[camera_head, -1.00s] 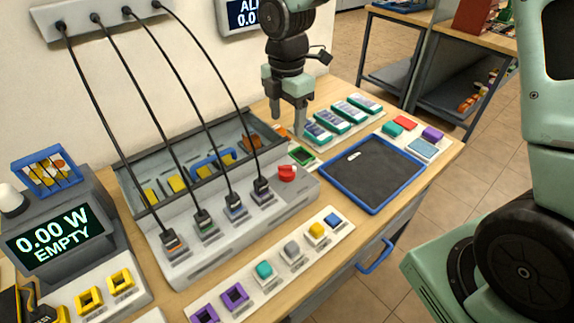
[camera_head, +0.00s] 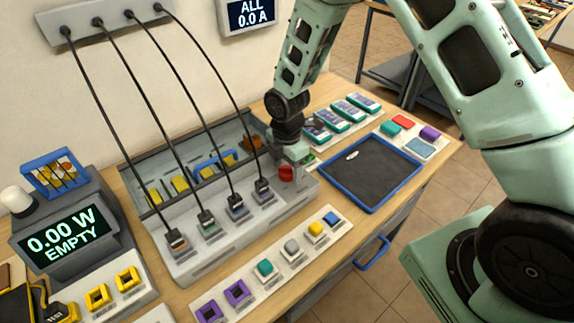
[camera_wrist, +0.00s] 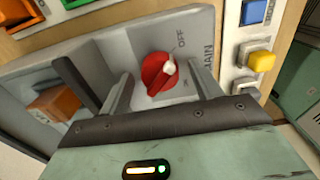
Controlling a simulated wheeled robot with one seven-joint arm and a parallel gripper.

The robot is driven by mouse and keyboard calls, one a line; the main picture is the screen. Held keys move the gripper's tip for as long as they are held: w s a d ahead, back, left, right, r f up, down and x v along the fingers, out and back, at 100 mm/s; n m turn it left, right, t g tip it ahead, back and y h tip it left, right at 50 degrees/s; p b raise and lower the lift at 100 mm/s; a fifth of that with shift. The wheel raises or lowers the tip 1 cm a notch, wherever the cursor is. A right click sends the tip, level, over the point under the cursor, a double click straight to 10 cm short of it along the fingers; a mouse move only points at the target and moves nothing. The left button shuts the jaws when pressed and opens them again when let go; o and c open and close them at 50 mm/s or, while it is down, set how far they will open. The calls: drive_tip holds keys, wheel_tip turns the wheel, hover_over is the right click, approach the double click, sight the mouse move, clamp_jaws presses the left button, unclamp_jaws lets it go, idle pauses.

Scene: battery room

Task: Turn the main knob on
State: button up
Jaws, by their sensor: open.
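The red main knob (camera_wrist: 156,75) sits on the sloped grey end of the grey panel (camera_wrist: 90,50). Its white pointer mark is turned toward the printed OFF label. In the head view the red knob (camera_head: 287,173) shows at the right end of the panel, just below my gripper (camera_head: 292,158). In the wrist view my gripper (camera_wrist: 160,90) is open, with one finger on each side of the knob. I cannot tell whether the fingers touch it.
Four black cables run from the wall strip (camera_head: 100,15) down to plugs on the panel. A blue-rimmed tray (camera_head: 323,180) lies to the right. A strip of coloured blocks (camera_head: 270,272) lies in front. The display (camera_head: 66,238) reads 0.00 W EMPTY.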

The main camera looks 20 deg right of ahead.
drive_tip(key=c, duration=1)
drive_tip(key=shift+o, duration=0.2)
drive_tip(key=m+b, duration=0.2)
drive_tip(key=m, duration=0.2)
drive_tip(key=shift+f+m, duration=0.1)
drive_tip(key=shift+m, duration=0.3)
drive_tip(key=m+b, duration=0.1)
drive_tip(key=m, duration=0.3)
drive_tip(key=shift+m, duration=0.3)
drive_tip(key=m+b, duration=0.1)
drive_tip(key=m, duration=0.3)
drive_tip(key=shift+m+b, duration=0.4)
drive_tip(key=shift+m, duration=1.8)
